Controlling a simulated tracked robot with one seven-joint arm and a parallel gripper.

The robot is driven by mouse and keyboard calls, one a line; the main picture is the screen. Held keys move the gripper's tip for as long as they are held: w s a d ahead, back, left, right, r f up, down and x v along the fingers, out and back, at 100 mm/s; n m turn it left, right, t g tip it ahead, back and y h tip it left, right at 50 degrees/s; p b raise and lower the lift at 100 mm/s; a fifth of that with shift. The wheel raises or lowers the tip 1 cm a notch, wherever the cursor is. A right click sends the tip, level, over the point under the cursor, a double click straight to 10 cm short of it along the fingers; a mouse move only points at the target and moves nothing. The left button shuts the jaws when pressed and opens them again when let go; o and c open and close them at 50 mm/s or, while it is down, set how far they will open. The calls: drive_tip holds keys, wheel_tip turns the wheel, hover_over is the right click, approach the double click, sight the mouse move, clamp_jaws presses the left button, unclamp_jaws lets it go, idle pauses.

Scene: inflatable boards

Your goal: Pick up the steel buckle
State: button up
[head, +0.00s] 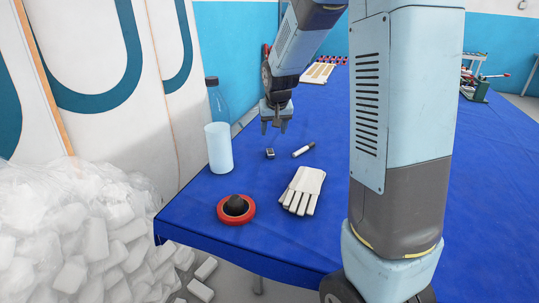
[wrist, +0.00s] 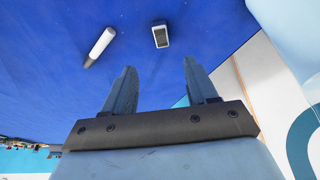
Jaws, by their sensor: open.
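The steel buckle (head: 270,153) is a small grey rectangular piece lying on the blue table in the head view. It also shows in the wrist view (wrist: 160,36), with a dark centre, beyond and roughly between my fingertips. My gripper (head: 274,128) is above the table, a little behind the buckle in the head view, and apart from it. In the wrist view my gripper (wrist: 158,66) has its two fingers spread with nothing between them.
A white and black cylinder (head: 302,150) lies right of the buckle. A bottle (head: 219,145) stands to the left. White gloves (head: 302,191) and a red and black round object (head: 236,209) lie nearer. Boards (head: 100,60) stand left of the blue table (head: 290,250).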

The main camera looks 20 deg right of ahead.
sight(270, 151)
drive_tip(key=x, duration=1.1)
drive_tip(key=shift+w+a+f, duration=0.1)
drive_tip(key=shift+w+f, duration=0.15)
drive_tip(key=shift+w, duration=0.05)
clamp_jaws()
drive_tip(key=shift+r, duration=0.1)
idle(0.3)
